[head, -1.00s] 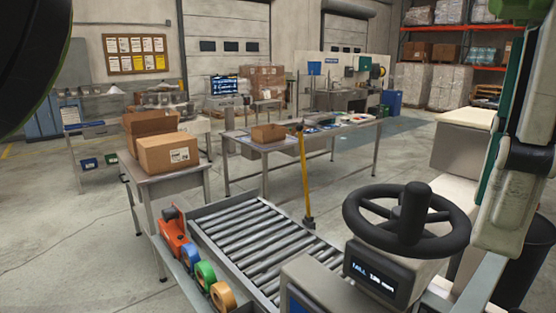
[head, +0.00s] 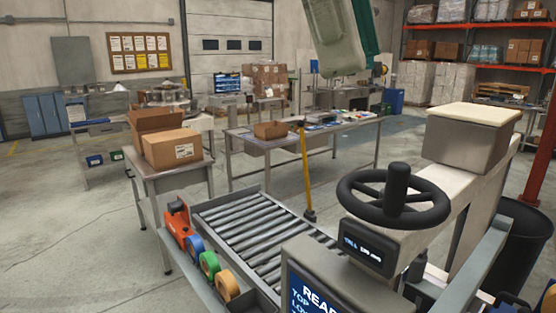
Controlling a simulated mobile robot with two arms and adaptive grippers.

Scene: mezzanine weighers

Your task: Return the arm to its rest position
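A pale grey and green part of mine hangs down from the top edge, right of centre, in the head view. It is in the air in front of the back wall and touches nothing that I can see. I cannot make out the fingertips of my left gripper, so its opening is unclear. No held object is visible.
A roller conveyor (head: 258,238) and a black handwheel (head: 440,212) above a display (head: 363,251) stand close in front. Tape rolls (head: 209,264) line the conveyor. An open carton (head: 172,149) sits on a left table. A yellow-handled tool (head: 305,175) stands upright. Floor is clear at left.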

